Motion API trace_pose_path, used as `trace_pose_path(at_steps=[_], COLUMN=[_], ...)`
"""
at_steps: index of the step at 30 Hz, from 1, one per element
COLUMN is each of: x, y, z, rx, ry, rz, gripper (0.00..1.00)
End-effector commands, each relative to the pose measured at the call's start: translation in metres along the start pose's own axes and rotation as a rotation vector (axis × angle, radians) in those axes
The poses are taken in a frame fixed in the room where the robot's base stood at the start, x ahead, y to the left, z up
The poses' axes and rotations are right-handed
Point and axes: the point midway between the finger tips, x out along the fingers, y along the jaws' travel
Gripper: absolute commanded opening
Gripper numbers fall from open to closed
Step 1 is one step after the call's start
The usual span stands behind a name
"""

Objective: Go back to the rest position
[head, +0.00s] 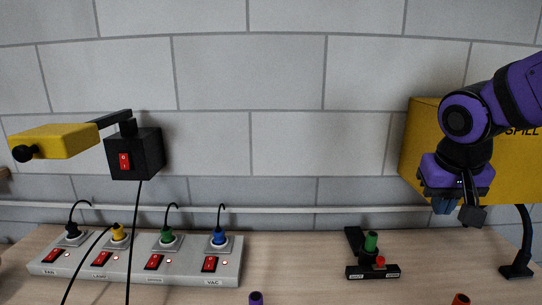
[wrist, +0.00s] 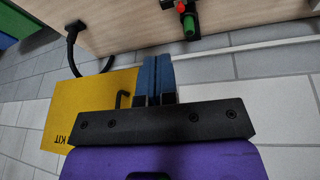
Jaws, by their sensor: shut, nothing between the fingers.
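My gripper (head: 445,206) hangs at the right of the head view, at the end of my purple and black arm, in front of the yellow spill kit box (head: 420,150). In the wrist view my gripper (wrist: 158,58) shows two blue fingers side by side, shut with nothing between them. The yellow box (wrist: 85,105) also shows in the wrist view, beyond the gripper and to the left.
A grey power strip (head: 140,278) with plugs and red switches lies on the wooden bench (head: 310,265). A green-knobbed fixture (head: 371,243) stands on the bench's right half. A black box with a yellow arm (head: 55,141) is at left.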

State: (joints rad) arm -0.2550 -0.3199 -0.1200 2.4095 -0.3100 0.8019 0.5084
Motion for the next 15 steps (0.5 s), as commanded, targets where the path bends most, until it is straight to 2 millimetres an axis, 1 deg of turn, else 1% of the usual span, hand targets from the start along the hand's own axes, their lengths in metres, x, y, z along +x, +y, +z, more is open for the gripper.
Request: trace_pose_path(at_steps=[1, 6, 12, 15], x=[-0.011, -0.042, -0.068, -0.075], y=[0.007, 0.021, 0.029, 0.029], z=[0.009, 0.041, 0.077, 0.09], rx=[-0.001, -0.043, -0.099, -0.123], ry=[0.015, 0.057, 0.113, 0.137], rz=[-0.02, -0.081, -0.134, -0.148], gripper=[0.0, 0.0, 0.0, 0.0])
